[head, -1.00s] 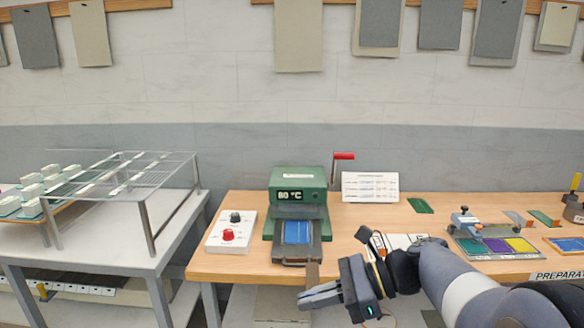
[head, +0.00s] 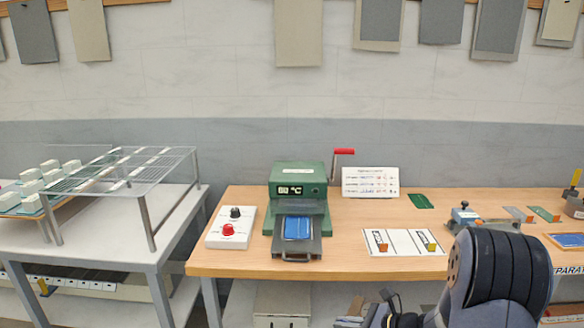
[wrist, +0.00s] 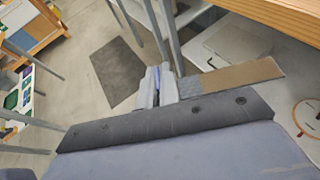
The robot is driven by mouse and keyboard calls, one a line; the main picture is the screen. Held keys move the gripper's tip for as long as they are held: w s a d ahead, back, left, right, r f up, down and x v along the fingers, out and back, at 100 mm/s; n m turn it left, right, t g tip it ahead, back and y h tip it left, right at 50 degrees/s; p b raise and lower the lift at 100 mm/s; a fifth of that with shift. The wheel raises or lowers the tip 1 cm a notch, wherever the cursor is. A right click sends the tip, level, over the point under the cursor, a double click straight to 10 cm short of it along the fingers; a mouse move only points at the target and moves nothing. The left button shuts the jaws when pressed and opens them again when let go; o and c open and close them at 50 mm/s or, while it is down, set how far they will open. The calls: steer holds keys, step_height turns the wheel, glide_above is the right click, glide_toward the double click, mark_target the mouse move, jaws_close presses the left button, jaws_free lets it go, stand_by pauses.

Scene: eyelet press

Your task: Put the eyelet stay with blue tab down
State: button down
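My gripper (wrist: 156,84) shows in the wrist view, its pale fingers closed around something with a thin blue-violet strip between them. A flat strip, grey near the fingers and brown farther out, extends to the right from them; I take this as the eyelet stay (wrist: 245,74), its blue tab mostly hidden in the grip. It hangs over the floor, apart from any surface. In the head view the gripper and stay are below the picture edge. A white card (head: 403,235) on the table carries an orange-brown tabbed piece at left and a yellow one at right.
The green press (head: 298,178), with a blue piece (head: 298,228) on its tray, stands left of the card. A control box (head: 231,228) is beside it. A wire rack (head: 140,172) stands on the left table. Bare wood lies between the press and the card.

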step_height(320, 180, down, 6)
steer(key=d+m+t, duration=0.1)
steer(key=d, duration=0.1)
steer(key=w+r+m+t+h, duration=0.1)
steer(key=r+m+h, duration=0.1)
steer(key=r, duration=0.1)
steer(key=w+r+m+t, duration=0.1)
steer(key=r, duration=0.1)
steer(key=shift+w+a+t+h, duration=0.2)
steer(key=shift+w+t+h, duration=0.1)
steer(key=shift+h, duration=0.1)
step_height(320, 180, up, 5)
steer(key=m+t+h, duration=0.2)
steer(key=m+h, duration=0.1)
steer(key=shift+d+m+h, duration=0.15)
steer(key=shift+m+h, duration=0.15)
steer(key=shift+h, duration=0.1)
steer(key=shift+s+d+r+m+h, duration=0.15)
steer(key=shift+s+r+m+h, duration=0.1)
steer(key=shift+r+m+h, duration=0.25)
